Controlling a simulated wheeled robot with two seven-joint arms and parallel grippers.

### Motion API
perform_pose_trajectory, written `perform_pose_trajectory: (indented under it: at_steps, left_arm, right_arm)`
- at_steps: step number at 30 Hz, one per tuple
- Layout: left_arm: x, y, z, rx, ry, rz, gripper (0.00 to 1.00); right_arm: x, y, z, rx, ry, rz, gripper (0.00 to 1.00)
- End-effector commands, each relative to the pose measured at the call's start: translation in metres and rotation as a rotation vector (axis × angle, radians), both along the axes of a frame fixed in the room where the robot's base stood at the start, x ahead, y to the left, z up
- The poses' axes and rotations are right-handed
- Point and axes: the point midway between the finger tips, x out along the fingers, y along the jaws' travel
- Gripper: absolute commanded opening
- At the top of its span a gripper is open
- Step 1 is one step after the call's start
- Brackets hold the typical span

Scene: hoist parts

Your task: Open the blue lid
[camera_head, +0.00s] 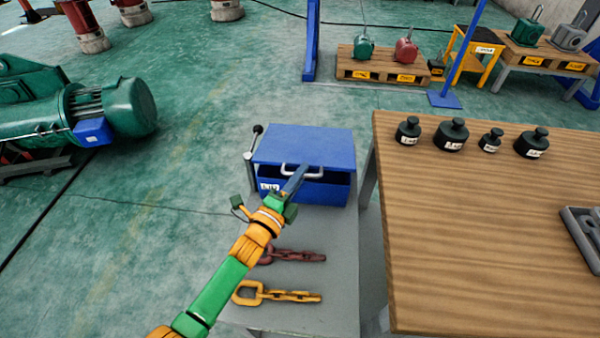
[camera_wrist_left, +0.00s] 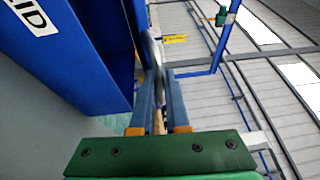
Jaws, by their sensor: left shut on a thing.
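The blue lid (camera_head: 315,140) sits on a blue box (camera_head: 335,192) that stands on a grey cabinet. A dark gap shows between the lid's front edge and the box, so the lid looks slightly raised. A pale metal handle (camera_head: 287,169) is on the lid's front edge. My left gripper (camera_head: 297,177) is at this handle, shut on it. In the left wrist view the two fingers (camera_wrist_left: 160,105) close around the handle (camera_wrist_left: 152,55), with blue walls to the left. My right gripper is not in view.
A black-knobbed lever (camera_head: 257,130) stands left of the box. A red chain (camera_head: 295,256) and a yellow chain (camera_head: 285,295) lie on the grey cabinet (camera_head: 340,280) in front. A wooden table (camera_head: 480,220) with several black weights stands close on the right.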

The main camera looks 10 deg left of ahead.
Motion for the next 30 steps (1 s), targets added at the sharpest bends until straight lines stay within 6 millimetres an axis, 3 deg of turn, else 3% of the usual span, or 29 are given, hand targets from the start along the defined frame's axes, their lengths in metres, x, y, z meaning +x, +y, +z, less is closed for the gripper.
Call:
perform_pose_trajectory:
  at_steps: [1,12,21,30]
  left_arm:
    - [0.003,0.0,0.019,-0.002,-0.003,0.0,0.0]
    - [0.026,0.0,0.069,-0.001,-0.005,-0.001,0.0]
    - [0.039,0.0,0.086,-0.002,-0.003,0.0,0.0]
    - [0.042,0.0,0.088,-0.002,-0.002,-0.001,0.0]
  right_arm:
    - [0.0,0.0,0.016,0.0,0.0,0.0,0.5]
    - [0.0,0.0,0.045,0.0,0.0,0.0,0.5]
    - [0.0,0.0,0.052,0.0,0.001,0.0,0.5]
    - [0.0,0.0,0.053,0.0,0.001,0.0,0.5]
